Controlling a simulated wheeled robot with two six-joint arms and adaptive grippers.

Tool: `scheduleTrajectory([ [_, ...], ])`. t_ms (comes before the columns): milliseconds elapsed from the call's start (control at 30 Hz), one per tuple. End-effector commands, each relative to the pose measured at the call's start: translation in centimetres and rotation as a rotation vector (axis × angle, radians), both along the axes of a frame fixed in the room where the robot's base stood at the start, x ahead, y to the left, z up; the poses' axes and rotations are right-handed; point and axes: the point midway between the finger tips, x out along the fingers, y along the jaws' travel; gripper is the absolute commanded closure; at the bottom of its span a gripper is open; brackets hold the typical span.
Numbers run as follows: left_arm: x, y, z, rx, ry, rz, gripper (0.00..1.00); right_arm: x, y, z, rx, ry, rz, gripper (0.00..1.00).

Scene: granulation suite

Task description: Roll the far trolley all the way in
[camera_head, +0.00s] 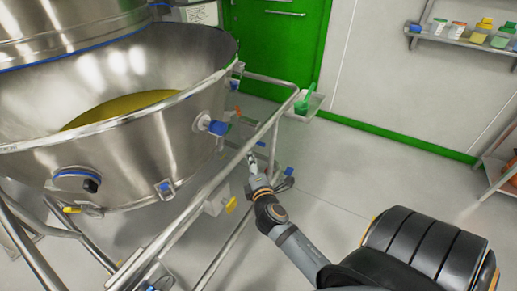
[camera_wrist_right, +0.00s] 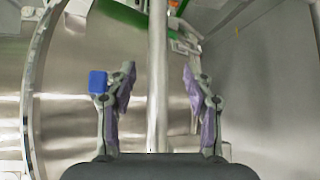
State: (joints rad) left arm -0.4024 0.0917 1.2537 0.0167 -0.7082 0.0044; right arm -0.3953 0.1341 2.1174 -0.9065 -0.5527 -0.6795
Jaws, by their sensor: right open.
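A trolley with a large steel bowl (camera_head: 120,150) fills the left of the head view; yellow material lies in the bowl. Its tubular steel rail (camera_head: 190,213) runs along the bowl's right side. My right gripper (camera_head: 266,168) is beside this rail, low at the bowl's right. In the wrist view my right gripper (camera_wrist_right: 159,78) is open, with a finger on each side of the upright-looking rail (camera_wrist_right: 157,80). Neither finger visibly touches it; I cannot tell how deep it sits between them. My left gripper is not in view.
A steel vessel part (camera_head: 60,25) with a blue band hangs over the bowl. A green door (camera_head: 270,45) is behind, with a white bin holding a green scoop (camera_head: 302,105) near it. A shelf with bottles (camera_head: 465,40) is on the right wall. The floor (camera_head: 340,170) at right is clear.

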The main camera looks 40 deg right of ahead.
Motion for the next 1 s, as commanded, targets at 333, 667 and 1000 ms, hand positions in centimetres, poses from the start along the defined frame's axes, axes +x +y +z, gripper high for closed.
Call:
scheduleTrajectory([
  [333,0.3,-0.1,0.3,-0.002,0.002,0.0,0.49,3.0,-1.3,0.0,-0.007,-0.006,-0.001,0.48],
  [667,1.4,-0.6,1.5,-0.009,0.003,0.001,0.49,8.6,-3.7,-1.0,-0.004,-0.005,-0.001,0.48],
  [1000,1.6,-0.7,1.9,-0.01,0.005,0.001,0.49,9.6,-4.1,-1.2,-0.002,-0.002,0.0,0.48],
])
